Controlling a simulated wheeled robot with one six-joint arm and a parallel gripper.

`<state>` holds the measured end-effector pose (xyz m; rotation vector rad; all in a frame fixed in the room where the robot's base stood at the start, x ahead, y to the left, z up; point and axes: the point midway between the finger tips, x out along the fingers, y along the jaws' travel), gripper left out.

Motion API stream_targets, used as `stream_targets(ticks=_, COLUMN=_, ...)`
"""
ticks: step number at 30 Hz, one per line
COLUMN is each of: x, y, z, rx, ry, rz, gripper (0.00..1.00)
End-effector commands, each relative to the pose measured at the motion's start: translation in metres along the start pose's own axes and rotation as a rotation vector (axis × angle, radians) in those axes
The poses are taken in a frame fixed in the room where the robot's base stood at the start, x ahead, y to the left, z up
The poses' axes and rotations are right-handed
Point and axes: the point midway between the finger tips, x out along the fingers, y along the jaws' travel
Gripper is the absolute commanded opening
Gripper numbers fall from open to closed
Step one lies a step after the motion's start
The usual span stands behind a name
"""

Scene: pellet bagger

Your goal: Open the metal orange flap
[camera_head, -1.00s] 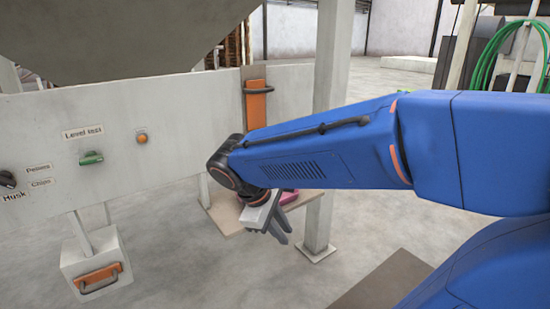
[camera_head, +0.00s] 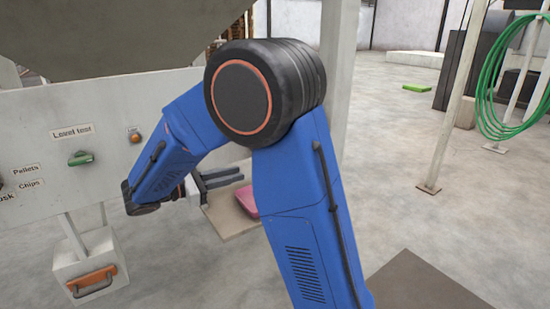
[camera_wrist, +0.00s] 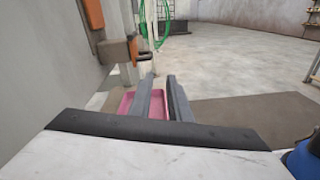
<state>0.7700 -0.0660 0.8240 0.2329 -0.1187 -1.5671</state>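The tall orange flap on the machine's grey panel is hidden behind my arm in the head view. In the wrist view an orange plate (camera_wrist: 93,13) shows on the wall at upper left, with a brown and orange bracket-like part (camera_wrist: 115,52) below it; I cannot tell whether these belong to that flap. My gripper (camera_head: 238,175) is beside the panel, its fingers pointing right. In the wrist view my gripper (camera_wrist: 160,80) shows a gap between its two fingers, with nothing held. The bracket is left of the fingertips and apart from them.
The panel has a green knob (camera_head: 80,158) and an orange button (camera_head: 134,135). A pink object (camera_head: 247,201) lies on a board below my gripper. Floor to the right is mostly open.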

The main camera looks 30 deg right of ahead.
Motion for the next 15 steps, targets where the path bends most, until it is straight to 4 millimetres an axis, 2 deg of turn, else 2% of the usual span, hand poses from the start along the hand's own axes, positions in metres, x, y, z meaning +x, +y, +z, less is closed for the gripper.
stream_targets(ticks=3, x=-0.013, y=0.012, z=-0.004, rx=-0.022, ry=-0.047, rz=0.034, gripper=0.17)
stream_targets(ticks=7, x=-0.015, y=0.016, z=-0.004, rx=-0.03, ry=-0.066, rz=0.045, gripper=0.17)
stream_targets(ticks=11, x=-0.004, y=0.017, z=-0.003, rx=-0.03, ry=-0.067, rz=0.044, gripper=0.17)
stream_targets(ticks=15, x=0.017, y=0.017, z=-0.001, rx=-0.03, ry=-0.066, rz=0.042, gripper=0.17)
